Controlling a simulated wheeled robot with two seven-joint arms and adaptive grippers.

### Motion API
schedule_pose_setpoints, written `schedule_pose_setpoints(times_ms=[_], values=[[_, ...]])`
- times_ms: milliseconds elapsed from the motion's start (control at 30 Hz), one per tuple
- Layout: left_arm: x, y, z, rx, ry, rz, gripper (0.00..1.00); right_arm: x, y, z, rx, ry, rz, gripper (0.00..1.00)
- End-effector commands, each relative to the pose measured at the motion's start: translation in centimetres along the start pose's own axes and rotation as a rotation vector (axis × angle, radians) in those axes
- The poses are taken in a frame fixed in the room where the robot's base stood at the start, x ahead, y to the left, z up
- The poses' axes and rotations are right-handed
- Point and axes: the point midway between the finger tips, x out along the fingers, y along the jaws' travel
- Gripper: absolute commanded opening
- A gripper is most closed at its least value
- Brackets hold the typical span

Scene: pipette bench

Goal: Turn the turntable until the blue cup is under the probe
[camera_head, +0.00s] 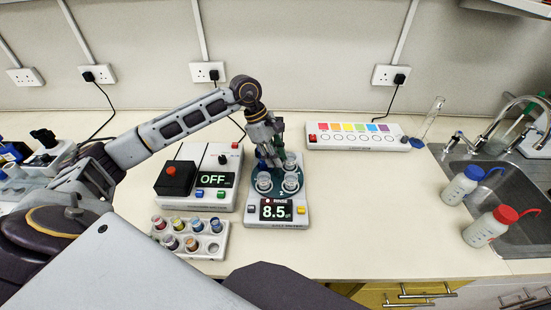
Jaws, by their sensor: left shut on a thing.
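The green turntable (277,194) sits on a white unit whose display (276,210) reads "RINSE 8.5". Clear cups stand on it, one at the front left (264,182) and one at the front right (290,184). I cannot make out which cup is blue. A dark green upright (280,132) stands behind the turntable; the probe itself is not clear, partly hidden by my gripper. My left gripper (269,158) points down over the turntable's back left and is shut on part of it; its fingers hide the exact grip. My right gripper is not in view.
Left of the unit stands a box with a display reading "OFF" (214,180). A rack of coloured vials (190,238) is in front of it. A coloured-button strip (357,136) lies at the back. Two wash bottles (462,185) (489,226) stand by the sink. The counter right of the unit is clear.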

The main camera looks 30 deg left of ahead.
Motion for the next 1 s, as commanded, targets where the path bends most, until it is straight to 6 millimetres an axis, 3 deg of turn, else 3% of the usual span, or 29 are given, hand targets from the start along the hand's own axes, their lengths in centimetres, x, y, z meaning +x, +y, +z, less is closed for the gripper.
schedule_pose_setpoints(times_ms=[500,533,667,1000], values=[[-0.1,0.0,0.0,0.013,0.0,-0.004,0.0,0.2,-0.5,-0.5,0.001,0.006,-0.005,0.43],[-0.1,0.0,0.0,0.013,0.0,-0.004,0.29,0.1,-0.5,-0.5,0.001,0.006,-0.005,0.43],[-0.1,0.0,0.0,0.013,0.0,-0.005,0.46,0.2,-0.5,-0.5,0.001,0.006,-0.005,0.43],[0.0,0.0,0.0,0.013,0.0,-0.006,0.47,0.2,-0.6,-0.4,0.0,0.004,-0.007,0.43]])
